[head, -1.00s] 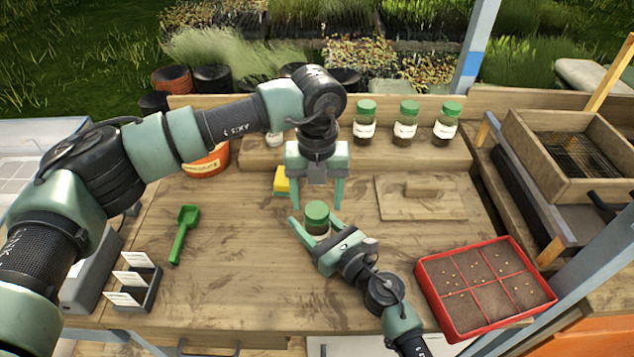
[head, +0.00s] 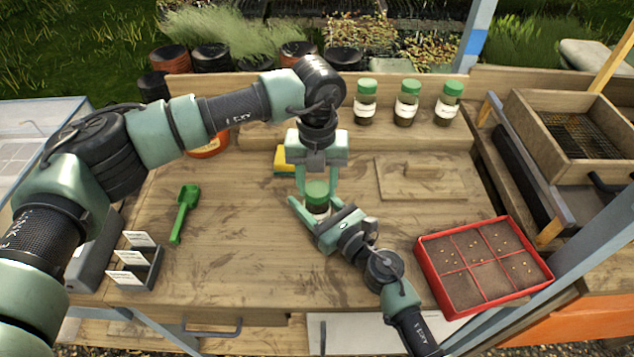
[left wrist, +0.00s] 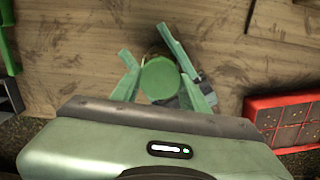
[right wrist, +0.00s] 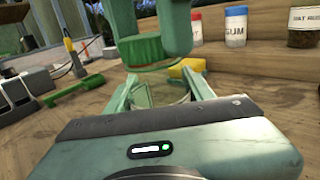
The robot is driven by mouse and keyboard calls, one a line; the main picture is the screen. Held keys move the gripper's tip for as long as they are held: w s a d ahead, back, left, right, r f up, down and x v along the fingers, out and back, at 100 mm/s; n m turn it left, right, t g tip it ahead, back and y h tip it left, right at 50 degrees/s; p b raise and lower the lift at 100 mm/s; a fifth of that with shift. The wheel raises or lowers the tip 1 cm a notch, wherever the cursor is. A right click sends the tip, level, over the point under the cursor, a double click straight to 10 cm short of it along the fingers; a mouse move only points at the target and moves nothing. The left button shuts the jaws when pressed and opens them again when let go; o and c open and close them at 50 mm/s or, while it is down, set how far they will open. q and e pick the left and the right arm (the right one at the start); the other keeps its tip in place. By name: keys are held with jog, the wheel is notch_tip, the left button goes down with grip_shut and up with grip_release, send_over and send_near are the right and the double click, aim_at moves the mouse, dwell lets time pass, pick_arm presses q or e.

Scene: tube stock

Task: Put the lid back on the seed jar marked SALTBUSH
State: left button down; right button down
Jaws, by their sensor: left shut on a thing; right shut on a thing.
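A clear jar (head: 316,209) stands upright on the middle of the bench, its label mostly hidden, so I cannot read its name. A green lid (head: 317,190) is at its top; it also shows from above in the left wrist view (left wrist: 160,78). My left gripper (head: 316,183) points straight down and is shut on the lid. My right gripper (head: 319,214) comes in low from the front right and is shut around the jar's glass body, which shows in the right wrist view (right wrist: 168,93). I cannot tell whether the lid sits fully seated and level.
Several jars with green lids, one at the right (head: 448,103), stand on the rear shelf. A yellow sponge (head: 283,160) lies just behind the grippers. A wooden board (head: 445,190), a red seed tray (head: 440,290) and a green scoop (head: 186,205) lie around. The front middle is clear.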

pick_arm(q)
jog(key=m, duration=1)
jog(key=shift+m, duration=0.4)
jog(key=m, duration=0.4)
jog(key=shift+m, duration=0.3)
jog(key=m, duration=0.5)
jog(key=c, duration=0.7)
grip_release()
jog(key=shift+o, duration=0.2)
notch_tip(320, 180, up, 12)
